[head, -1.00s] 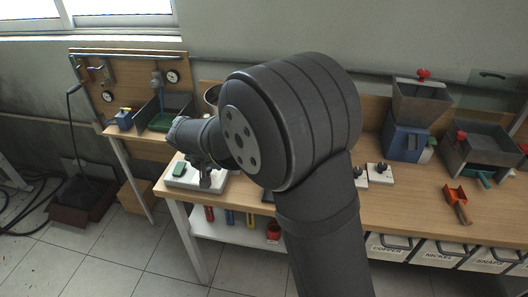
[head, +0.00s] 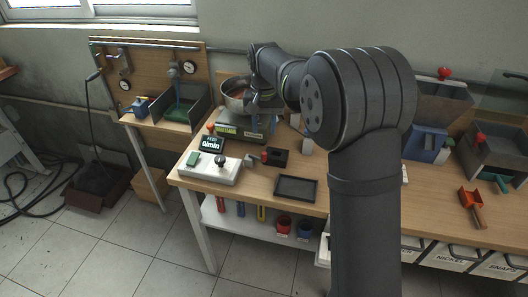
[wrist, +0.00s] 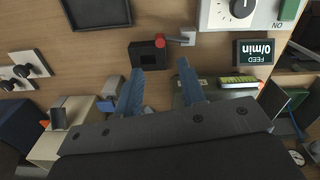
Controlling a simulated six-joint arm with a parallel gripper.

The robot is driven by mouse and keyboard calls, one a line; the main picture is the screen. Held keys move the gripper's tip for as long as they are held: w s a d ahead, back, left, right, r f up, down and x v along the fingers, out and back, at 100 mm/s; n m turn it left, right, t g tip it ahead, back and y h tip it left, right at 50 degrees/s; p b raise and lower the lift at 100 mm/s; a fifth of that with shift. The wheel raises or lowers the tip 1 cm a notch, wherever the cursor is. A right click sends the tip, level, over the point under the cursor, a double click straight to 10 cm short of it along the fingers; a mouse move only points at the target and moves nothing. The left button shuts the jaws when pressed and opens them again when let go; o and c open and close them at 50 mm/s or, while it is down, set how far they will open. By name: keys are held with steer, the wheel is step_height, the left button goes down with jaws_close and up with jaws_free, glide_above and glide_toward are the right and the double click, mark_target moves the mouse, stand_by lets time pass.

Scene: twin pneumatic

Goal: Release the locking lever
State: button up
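A small lever with a red end (head: 265,157) lies between the white control box and a black block (head: 279,155) on the bench. In the wrist view the black block (wrist: 139,56) has a red knob (wrist: 160,41), and a grey arm (wrist: 176,41) runs to a light grey piece at its right. I cannot tell for certain that this is the locking lever. My gripper (wrist: 160,67) is open and empty, its two bluish fingers apart, with the block beyond the tips. In the head view my wrist is by the metal bowl; the fingers are not clear there.
A metal bowl (head: 236,96) stands on a green-grey machine (head: 240,128) behind. A black tray (head: 296,180) lies in front. Hoppers stand at the right.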

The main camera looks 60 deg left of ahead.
mark_target(264, 154)
step_height(264, 154, down, 11)
steer(key=shift+r, duration=0.2)
